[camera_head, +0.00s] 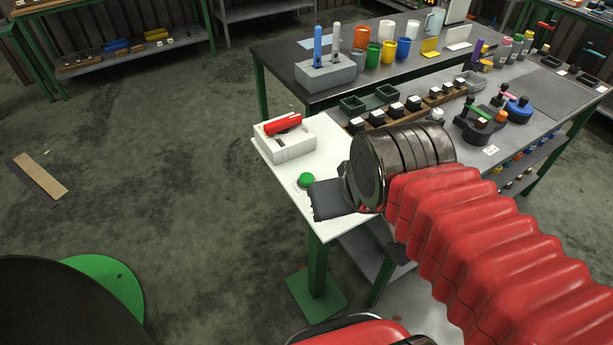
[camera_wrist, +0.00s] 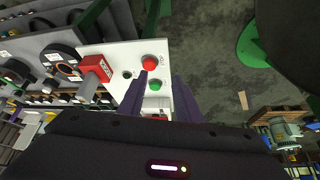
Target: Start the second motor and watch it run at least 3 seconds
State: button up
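A white panel (camera_wrist: 118,60) fills the middle of the wrist view. On it are a red round button (camera_wrist: 149,63) and a green round button (camera_wrist: 154,85). A red block with a grey handle (camera_wrist: 93,67) and a small dark green knob (camera_wrist: 127,74) lie left of them. My gripper (camera_wrist: 161,78) is open, its two fingers apart around the green button in that view; contact cannot be told. In the head view my gripper (camera_head: 318,200) is beside the green button (camera_head: 306,180), above the white tabletop (camera_head: 280,170). A grey-green machine like a motor (camera_wrist: 286,131) stands at right; whether it runs cannot be told.
A white box with a red part (camera_head: 287,138) stands on the white tabletop. The floor at left is mostly open, with a board (camera_head: 38,177).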

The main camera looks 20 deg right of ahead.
dwell(0.4)
grip_shut()
dwell(1.5)
